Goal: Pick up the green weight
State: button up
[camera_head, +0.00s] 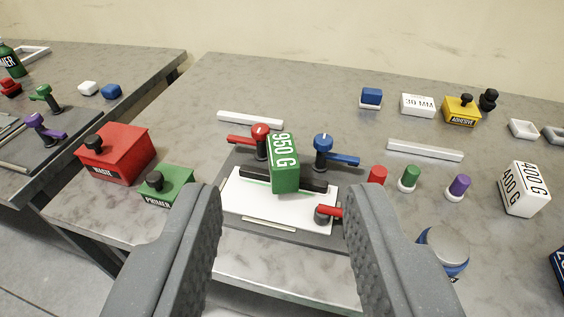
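The green weight (285,164) is a block marked "950 G". It stands on a fixture with a white plate (250,200), near a dark bar that runs across the plate. It shows between and beyond the two grey fingers of my gripper (283,205). The fingers are wide apart with nothing between their tips. The gripper is nearer to me than the weight, and I see no contact with it.
A red-handled clamp (259,140) and a blue-handled clamp (323,150) flank the weight closely. Another red handle (328,213) is at the front right. A red box (116,153), green box (166,187) and white "400 G" block (524,189) stand farther out.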

aim_at(284, 164)
jog(key=z, duration=0.3)
jog(key=i, duration=0.1)
jog(key=z, duration=2.55)
jog(key=k, duration=1.25)
jog(key=u, duration=1.3)
jog(key=i, duration=1)
